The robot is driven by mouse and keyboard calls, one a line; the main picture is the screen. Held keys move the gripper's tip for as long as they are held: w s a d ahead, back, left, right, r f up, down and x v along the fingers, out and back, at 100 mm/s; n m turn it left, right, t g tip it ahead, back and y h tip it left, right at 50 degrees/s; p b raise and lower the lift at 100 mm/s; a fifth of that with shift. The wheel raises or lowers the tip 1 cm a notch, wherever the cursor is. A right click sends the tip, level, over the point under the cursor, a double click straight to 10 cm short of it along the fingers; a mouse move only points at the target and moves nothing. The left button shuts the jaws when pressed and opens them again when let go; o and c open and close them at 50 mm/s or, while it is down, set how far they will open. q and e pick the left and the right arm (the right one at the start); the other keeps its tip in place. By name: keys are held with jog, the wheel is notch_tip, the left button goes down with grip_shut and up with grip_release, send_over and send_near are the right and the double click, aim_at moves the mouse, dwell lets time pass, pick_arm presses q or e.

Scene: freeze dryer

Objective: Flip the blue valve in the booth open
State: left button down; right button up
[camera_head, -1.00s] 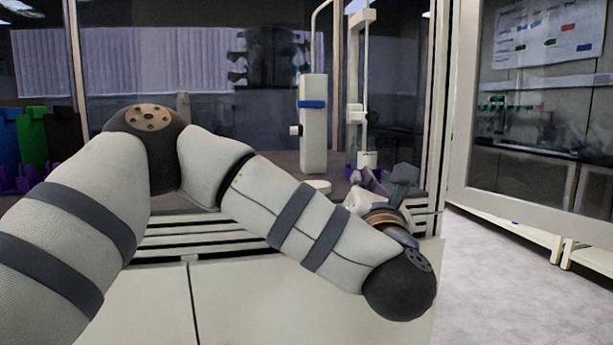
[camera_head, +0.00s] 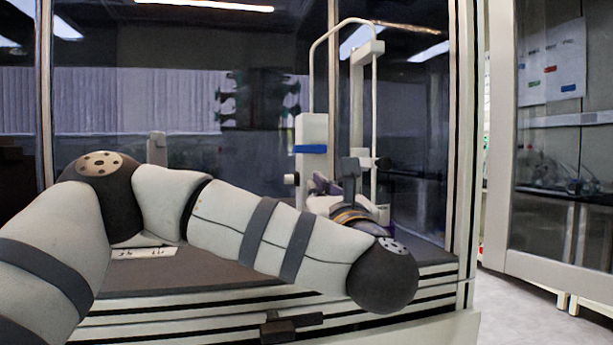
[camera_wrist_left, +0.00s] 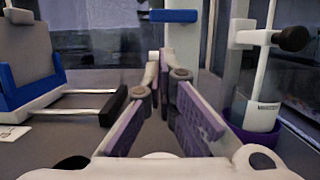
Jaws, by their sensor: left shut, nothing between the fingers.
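The blue piece that looks like the valve (camera_head: 310,149) is a horizontal blue bar across a white upright block in the booth. It also shows at the top of the left wrist view (camera_wrist_left: 173,16). My left gripper (camera_head: 336,178) reaches into the booth, in front of and below the blue bar, apart from it in the picture. In the left wrist view its purple-padded fingers (camera_wrist_left: 160,66) converge ahead, shut and empty, with the tips below the bar. My left forearm hides part of the booth floor and the block's lower part. My right gripper is not in view.
A white stand (camera_head: 362,110) rises right of the block; in the left wrist view its base sits in a purple holder (camera_wrist_left: 252,138). A blue-and-white device (camera_wrist_left: 32,62) stands left. The booth's right frame post (camera_head: 464,150) is near my arm.

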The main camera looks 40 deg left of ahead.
aim_at(308, 149)
pick_arm(q)
jog(key=p+x, duration=0.1)
jog(key=x, duration=0.8)
jog(key=shift+a+r+p, duration=0.15)
jog(key=shift+p, duration=0.15)
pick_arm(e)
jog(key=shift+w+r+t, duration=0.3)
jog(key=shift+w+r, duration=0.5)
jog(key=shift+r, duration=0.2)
pick_arm(q)
jog(key=shift+w+m, duration=0.1)
jog(key=shift+m, duration=0.2)
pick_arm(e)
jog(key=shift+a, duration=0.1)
